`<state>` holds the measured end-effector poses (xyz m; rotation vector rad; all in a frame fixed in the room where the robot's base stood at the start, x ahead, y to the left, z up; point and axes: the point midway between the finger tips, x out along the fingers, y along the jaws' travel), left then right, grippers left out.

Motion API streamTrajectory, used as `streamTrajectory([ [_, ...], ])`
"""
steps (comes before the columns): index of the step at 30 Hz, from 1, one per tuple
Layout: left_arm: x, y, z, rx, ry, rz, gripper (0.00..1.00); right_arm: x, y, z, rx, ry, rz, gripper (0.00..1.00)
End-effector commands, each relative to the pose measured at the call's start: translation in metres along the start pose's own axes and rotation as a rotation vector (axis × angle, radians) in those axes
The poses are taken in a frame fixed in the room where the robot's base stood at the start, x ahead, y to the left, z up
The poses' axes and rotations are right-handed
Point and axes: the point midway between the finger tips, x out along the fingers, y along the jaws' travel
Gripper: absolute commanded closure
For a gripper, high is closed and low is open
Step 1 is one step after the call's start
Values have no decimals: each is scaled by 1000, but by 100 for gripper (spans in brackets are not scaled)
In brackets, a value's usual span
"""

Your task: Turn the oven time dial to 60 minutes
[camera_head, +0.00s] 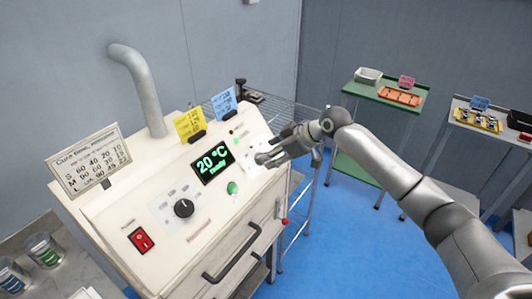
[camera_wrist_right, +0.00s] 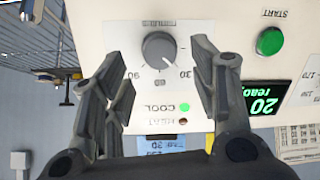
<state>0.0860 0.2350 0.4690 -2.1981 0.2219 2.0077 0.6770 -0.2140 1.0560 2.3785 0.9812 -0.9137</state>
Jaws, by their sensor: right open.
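The oven (camera_head: 130,215) is a cream machine with a sloped control panel. In the right wrist view the time dial (camera_wrist_right: 159,48) is a round dark grey knob, seen upside down, with 30, 60 and 90 marked around it. Its pale pointer line seems to run toward the 30 side, but I cannot tell its exact setting. My left gripper is not in view.
The display (camera_head: 212,163) reads 20 °C ready. The green start button (camera_head: 232,187), another black dial (camera_head: 184,208) and a red switch (camera_head: 141,240) are on the panel. A cure-time sign (camera_head: 90,160) and yellow (camera_head: 189,123) and blue (camera_head: 224,102) cards stand on top.

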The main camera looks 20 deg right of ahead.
Motion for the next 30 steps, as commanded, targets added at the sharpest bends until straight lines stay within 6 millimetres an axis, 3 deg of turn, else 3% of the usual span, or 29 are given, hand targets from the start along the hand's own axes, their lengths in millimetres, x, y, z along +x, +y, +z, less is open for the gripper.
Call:
streamTrajectory([
  [3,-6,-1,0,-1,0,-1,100,18,0,-2,1,0,-1,46],
  [9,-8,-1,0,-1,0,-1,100,34,0,-1,-1,0,1,46],
  [19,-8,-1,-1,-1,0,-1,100,37,0,0,-1,-1,2,46],
  [30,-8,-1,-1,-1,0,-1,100,37,0,0,-1,0,2,92],
])
